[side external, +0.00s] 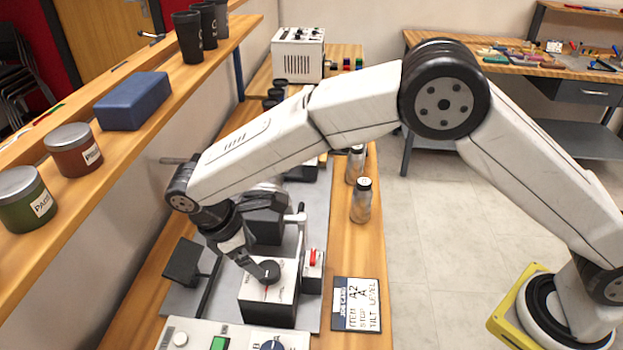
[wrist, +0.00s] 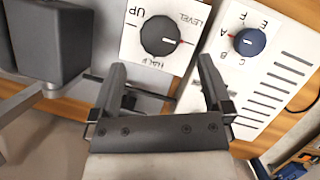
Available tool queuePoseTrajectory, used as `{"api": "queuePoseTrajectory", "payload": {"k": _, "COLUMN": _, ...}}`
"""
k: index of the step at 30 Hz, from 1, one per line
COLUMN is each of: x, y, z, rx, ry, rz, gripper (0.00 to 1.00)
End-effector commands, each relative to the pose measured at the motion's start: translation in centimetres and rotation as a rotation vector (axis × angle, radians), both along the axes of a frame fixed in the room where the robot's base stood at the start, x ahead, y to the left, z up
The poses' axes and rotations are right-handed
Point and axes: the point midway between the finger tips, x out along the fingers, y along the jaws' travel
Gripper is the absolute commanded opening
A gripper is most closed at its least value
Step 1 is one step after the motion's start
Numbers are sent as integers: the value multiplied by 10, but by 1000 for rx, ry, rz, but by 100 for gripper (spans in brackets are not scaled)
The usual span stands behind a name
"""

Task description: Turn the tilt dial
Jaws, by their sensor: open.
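The tilt dial (wrist: 160,36) is a round black knob on a white box face marked UP, LEVEL and a third word that is hard to read. In the side view the tilt dial (side external: 270,271) sits on top of a white and black box. My gripper (wrist: 162,63) is open, with its two dark fingers apart and the knob just beyond and between the tips. In the side view my gripper (side external: 254,268) is right at the knob; contact is unclear.
A blue lettered dial (wrist: 250,41) on a white panel is close to the right finger. A job card (side external: 357,304) reading TILT LEVEL lies on the bench. Bottles (side external: 362,201) stand behind.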

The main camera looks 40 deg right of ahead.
Motion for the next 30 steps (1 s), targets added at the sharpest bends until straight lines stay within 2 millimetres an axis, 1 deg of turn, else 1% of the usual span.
{"api": "queuePoseTrajectory", "payload": {"k": 3, "x": 2, "y": 5, "z": 12, "rx": 2, "ry": -2, "rz": 0, "gripper": 100}}
{"api": "queuePoseTrajectory", "payload": {"k": 6, "x": 3, "y": 7, "z": 17, "rx": 1, "ry": -1, "rz": 0, "gripper": 100}}
{"api": "queuePoseTrajectory", "payload": {"k": 20, "x": 3, "y": 7, "z": 20, "rx": 0, "ry": 0, "rz": 0, "gripper": 100}}
{"api": "queuePoseTrajectory", "payload": {"k": 25, "x": 3, "y": 7, "z": 27, "rx": 0, "ry": 0, "rz": 0, "gripper": 100}}
{"api": "queuePoseTrajectory", "payload": {"k": 30, "x": 3, "y": 8, "z": 40, "rx": 1, "ry": -1, "rz": 0, "gripper": 100}}
